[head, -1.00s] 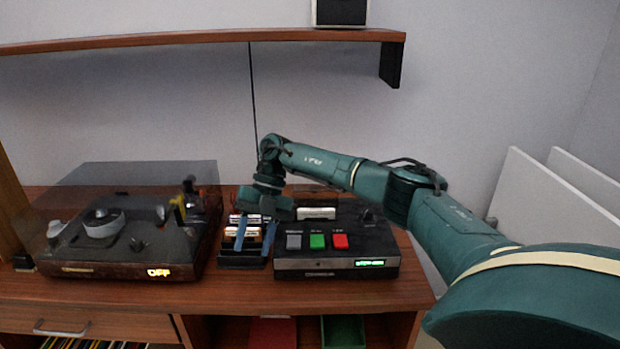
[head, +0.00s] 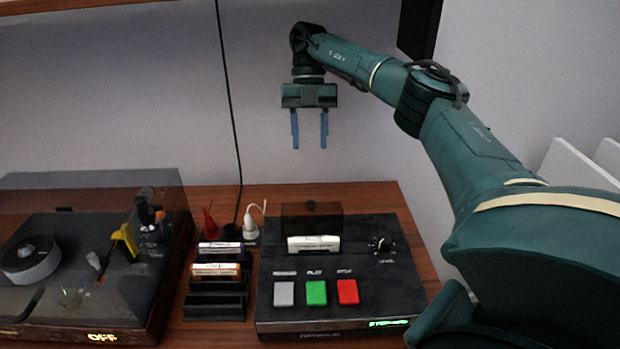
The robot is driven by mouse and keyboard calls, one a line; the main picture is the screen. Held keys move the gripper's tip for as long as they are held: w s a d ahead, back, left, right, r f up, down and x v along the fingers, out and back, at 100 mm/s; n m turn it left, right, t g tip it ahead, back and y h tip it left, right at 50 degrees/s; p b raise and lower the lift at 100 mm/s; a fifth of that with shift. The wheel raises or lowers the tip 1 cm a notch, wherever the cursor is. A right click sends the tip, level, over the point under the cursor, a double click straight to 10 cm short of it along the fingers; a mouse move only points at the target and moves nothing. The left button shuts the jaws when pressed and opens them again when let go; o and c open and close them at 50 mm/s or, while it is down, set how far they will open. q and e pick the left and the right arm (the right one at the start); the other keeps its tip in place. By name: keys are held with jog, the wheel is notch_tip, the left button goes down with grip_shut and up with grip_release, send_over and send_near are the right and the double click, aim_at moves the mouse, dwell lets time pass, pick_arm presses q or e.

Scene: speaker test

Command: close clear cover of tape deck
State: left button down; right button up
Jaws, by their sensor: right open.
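The tape deck (head: 380,286) is a black box on the right part of the wooden top. It has grey, green and red buttons, a knob and a green lit display. A white cassette (head: 313,243) sits in its well. The clear cover (head: 311,218), a dark see-through panel, stands raised behind the cassette. My right gripper (head: 310,143) hangs above and behind the deck, its two blue fingers apart and pointing down, with nothing between them. It is apart from the cover. My left gripper is not in view.
A turntable (head: 95,268) under a tinted lid stands at the left, its display reading OFF. A black rack (head: 215,307) with cassettes stands between it and the deck. A white plug (head: 251,222) and a black cable (head: 230,110) are behind the rack. A dark shelf bracket (head: 418,28) hangs upper right.

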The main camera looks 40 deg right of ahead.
jog(key=x, duration=1.3)
jog(key=shift+d, duration=0.15)
jog(key=shift+w, duration=0.15)
jog(key=shift+c, duration=0.3)
grip_shut()
